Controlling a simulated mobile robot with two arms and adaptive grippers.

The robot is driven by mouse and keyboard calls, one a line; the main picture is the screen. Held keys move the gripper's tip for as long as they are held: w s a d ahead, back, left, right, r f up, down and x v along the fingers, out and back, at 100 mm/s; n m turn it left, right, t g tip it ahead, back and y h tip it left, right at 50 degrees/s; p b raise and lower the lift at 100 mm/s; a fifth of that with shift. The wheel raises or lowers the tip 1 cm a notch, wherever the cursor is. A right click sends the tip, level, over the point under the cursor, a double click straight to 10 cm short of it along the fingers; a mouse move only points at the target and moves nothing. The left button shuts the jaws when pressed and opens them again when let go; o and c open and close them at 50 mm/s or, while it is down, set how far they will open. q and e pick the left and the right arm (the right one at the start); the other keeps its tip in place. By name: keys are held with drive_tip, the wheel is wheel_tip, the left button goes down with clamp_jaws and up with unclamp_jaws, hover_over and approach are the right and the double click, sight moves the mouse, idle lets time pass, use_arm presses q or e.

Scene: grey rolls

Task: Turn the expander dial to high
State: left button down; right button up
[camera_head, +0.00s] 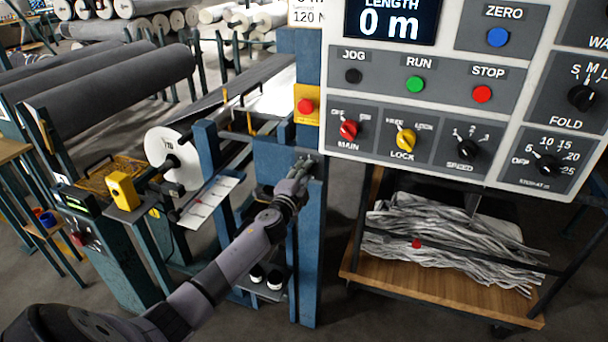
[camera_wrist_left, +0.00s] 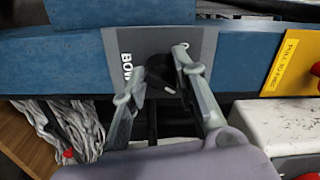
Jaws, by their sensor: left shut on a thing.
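A dark knob (camera_wrist_left: 161,72), which looks like the expander dial, sits on a grey plate (camera_wrist_left: 195,40) on a blue beam in the left wrist view. The plate has white letters, partly hidden, that begin "BOW". My left gripper (camera_head: 303,165) is at the blue post in the middle of the head view. In the left wrist view, my left gripper (camera_wrist_left: 157,77) has its fingers on either side of the knob and is shut on it. The fingers hide part of the knob, so I cannot read its setting. My right gripper is not in view.
A control panel (camera_head: 450,95) with buttons and dials hangs at the upper right. A yellow plate with a red button (camera_head: 306,107) is just above my gripper. A wooden cart (camera_head: 430,285) with grey strips stands at the lower right. Grey rolls (camera_head: 115,85) lie at left.

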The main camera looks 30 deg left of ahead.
use_arm(q)
drive_tip(key=shift+m, duration=1.2)
drive_tip(key=c, duration=1.3)
unclamp_jaws()
drive_tip(key=v, duration=1.2)
drive_tip(key=shift+f, duration=0.2)
